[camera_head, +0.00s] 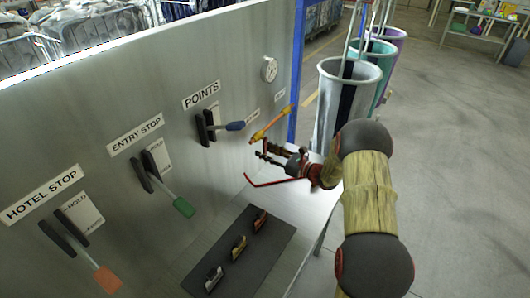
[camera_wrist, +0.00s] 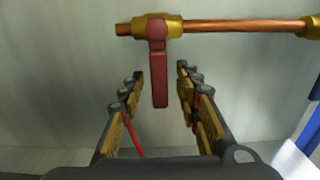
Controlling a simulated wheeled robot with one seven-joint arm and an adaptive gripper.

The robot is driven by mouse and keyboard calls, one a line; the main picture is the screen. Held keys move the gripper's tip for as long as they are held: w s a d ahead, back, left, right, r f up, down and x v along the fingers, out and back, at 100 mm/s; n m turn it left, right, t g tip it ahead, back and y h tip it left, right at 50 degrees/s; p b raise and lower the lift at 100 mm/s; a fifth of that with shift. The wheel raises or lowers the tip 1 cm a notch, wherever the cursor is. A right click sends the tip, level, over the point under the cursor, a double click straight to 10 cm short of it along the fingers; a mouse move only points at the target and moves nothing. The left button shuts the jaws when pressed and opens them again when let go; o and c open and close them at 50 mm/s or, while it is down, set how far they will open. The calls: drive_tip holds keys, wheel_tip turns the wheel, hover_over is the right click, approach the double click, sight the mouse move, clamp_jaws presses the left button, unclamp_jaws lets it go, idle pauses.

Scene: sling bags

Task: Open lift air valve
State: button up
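The lift air valve has a brass body (camera_wrist: 160,22) on a horizontal copper pipe (camera_wrist: 245,25) along the grey panel. Its red handle (camera_wrist: 159,75) hangs straight down, at a right angle to the pipe. In the head view the pipe (camera_head: 276,121) shows as an orange bar; the handle is hard to make out there. My gripper (camera_wrist: 161,72) is open, with one finger on each side of the handle in the wrist view. Gaps show on both sides, and I cannot tell how deep the handle sits between the fingers. My gripper (camera_head: 261,151) also shows just below the pipe in the head view.
On the panel left of the pipe are a blue-handled lever (camera_head: 234,126), a green-handled lever (camera_head: 183,207) and an orange-handled lever (camera_head: 107,279). A dark mat (camera_head: 222,236) with small clamps lies below. A gauge (camera_head: 269,69) is above; bins (camera_head: 345,75) stand right.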

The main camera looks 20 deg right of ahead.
drive_tip(key=shift+w+a, duration=0.1)
drive_tip(key=shift+c, duration=1)
clamp_jaws()
